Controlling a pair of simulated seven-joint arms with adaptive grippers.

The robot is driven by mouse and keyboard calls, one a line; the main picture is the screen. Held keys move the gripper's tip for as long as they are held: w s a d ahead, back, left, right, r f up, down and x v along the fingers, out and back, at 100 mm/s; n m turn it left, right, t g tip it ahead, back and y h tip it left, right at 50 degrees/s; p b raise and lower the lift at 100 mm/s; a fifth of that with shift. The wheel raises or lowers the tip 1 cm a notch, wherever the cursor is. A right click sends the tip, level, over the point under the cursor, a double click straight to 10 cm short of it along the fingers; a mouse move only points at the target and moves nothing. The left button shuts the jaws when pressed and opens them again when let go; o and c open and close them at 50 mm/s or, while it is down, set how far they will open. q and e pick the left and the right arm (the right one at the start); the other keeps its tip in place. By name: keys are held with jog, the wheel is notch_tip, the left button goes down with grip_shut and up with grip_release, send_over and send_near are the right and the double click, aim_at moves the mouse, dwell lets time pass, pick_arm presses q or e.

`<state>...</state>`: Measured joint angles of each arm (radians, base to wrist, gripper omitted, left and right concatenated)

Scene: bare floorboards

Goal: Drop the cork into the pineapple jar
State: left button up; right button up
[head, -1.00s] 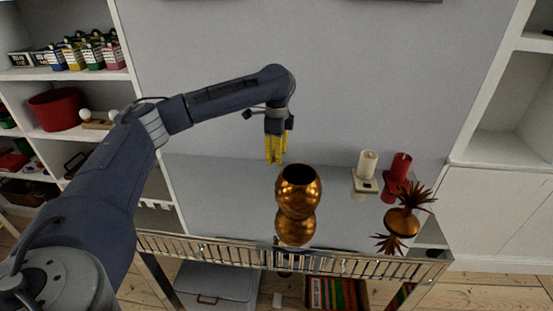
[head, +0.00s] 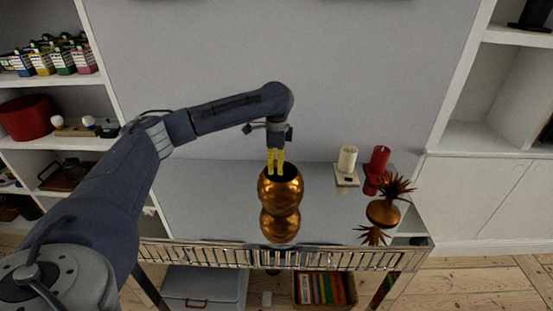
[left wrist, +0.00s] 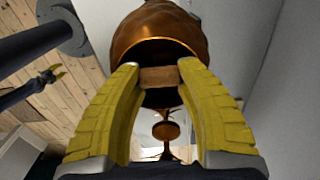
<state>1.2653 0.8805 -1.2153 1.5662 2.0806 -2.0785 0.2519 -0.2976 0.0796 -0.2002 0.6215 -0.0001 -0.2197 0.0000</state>
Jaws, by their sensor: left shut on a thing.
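The copper pineapple jar (head: 281,188) stands upright and open on the shiny table, with its reflection below it. My left gripper (head: 275,172) points down, its yellow fingertips over the jar's mouth. In the left wrist view its fingers are shut on the brown cork (left wrist: 160,77), which lies across the dark mouth of the jar (left wrist: 155,30). I cannot tell whether the cork is just above the rim or slightly inside. The cork is hidden in the head view. My right gripper (left wrist: 57,74) shows small at the left of the left wrist view; its opening is unclear.
A leafy copper pineapple top (head: 383,212) stands on the table's right. A slatted metal edge (head: 285,258) runs along the front. The table left of the jar is clear.

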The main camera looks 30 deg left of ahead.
pick_arm(q)
jog(key=shift+f, duration=0.5)
jog(key=o, duration=0.8)
jog(key=shift+c, duration=0.2)
jog(key=shift+r, duration=0.15)
notch_tip(320, 180, up, 12)
dwell(0.4)
